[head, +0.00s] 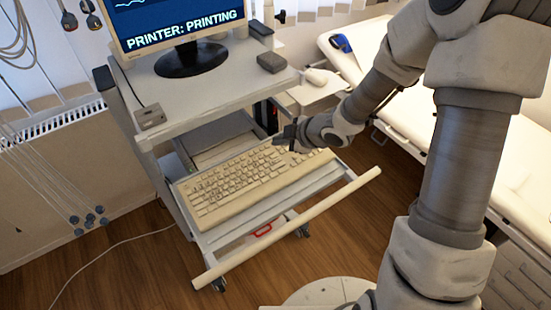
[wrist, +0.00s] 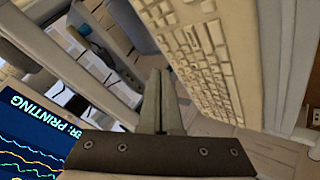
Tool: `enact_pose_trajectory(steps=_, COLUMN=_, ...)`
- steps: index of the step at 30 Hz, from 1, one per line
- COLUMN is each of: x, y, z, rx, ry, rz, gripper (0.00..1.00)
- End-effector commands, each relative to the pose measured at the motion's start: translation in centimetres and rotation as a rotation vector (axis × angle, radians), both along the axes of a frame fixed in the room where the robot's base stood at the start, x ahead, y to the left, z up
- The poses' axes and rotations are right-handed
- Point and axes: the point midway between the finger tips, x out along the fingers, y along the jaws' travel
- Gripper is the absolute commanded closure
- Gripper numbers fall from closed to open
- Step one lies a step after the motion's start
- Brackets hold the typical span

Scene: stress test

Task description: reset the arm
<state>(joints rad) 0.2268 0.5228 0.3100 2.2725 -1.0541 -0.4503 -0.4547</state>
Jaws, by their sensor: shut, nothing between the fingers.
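My arm reaches in from the right in the head view. My gripper (head: 284,136) is at the far right part of the beige keyboard (head: 240,180), close over its back edge; I cannot tell whether it touches. In the wrist view my gripper (wrist: 160,75) has its two fingers together with nothing between them. The keyboard (wrist: 205,60) stands along the right side of that view. The monitor (head: 180,25) reads "PRINTER: PRINTING" and shows upside down in the wrist view (wrist: 40,130).
The keyboard lies on a cart's pull-out shelf with a front bar (head: 290,228). The cart's upper shelf (head: 200,92) is above and behind it. A white exam bed (head: 375,75) stands at the right behind my arm. Wooden floor (head: 120,270) is free at the lower left, with a cable across it.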

Motion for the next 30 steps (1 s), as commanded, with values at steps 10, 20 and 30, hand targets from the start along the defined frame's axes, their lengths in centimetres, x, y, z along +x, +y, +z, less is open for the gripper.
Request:
enact_pose_trajectory(steps=10, x=0.0, y=0.0, z=0.0, rx=0.0, ry=0.0, rz=0.0, gripper=1.0)
enact_pose_trajectory(steps=20, x=0.4, y=-1.3, z=1.1, rx=-0.035, ry=-0.002, rz=-0.061, gripper=1.0)
enact_pose_trajectory(steps=30, x=-0.7, y=-9.8, z=9.2, rx=-0.161, ry=0.022, rz=-0.522, gripper=1.0)
